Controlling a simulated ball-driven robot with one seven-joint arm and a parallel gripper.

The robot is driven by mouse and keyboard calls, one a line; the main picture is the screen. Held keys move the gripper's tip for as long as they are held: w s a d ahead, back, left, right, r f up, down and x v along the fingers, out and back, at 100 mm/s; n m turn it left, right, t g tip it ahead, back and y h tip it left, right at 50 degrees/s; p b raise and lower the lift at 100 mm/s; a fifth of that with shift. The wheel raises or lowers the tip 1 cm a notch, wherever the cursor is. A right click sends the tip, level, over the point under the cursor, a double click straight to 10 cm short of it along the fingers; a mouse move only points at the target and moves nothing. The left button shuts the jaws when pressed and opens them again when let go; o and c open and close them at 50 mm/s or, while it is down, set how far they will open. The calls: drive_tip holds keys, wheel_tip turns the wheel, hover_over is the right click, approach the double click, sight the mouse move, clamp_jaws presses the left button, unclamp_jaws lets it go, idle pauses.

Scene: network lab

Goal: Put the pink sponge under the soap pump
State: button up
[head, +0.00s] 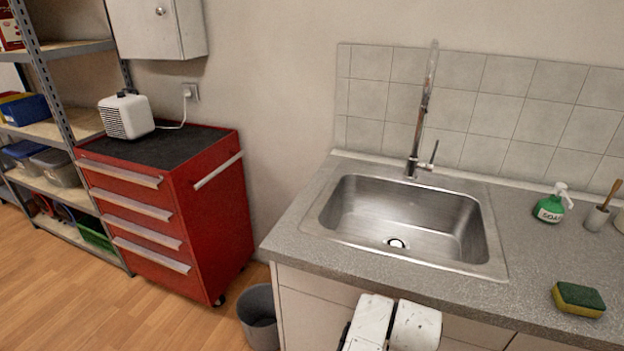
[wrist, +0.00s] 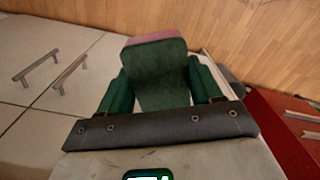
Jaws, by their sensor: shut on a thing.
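A pink sponge (wrist: 153,38) shows in the wrist view as a pink edge above a dark green face. My gripper (wrist: 160,82) has its green fingers closed on either side of it, with the cabinet fronts and wooden floor behind. The soap pump (head: 550,207) is a green bottle with a white pump head and a SOAP label. It stands upright on the counter (head: 527,240), right of the sink, in the head view. My arm shows at the bottom of the head view, but the gripper and pink sponge are hidden there.
A yellow and green sponge (head: 577,299) lies on the counter nearer the front edge. A brush in a grey holder (head: 597,218) stands just right of the soap pump. The sink (head: 408,215) is empty. A red tool cabinet (head: 211,205) and grey bin (head: 259,312) stand left.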

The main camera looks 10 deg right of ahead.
drive_tip(key=shift+s+a+f+n, duration=0.1)
drive_tip(key=shift+a+f+n, duration=0.5)
drive_tip(key=shift+a+f, duration=0.65)
drive_tip(key=shift+a+r, duration=0.15)
drive_tip(key=shift+r, duration=0.05)
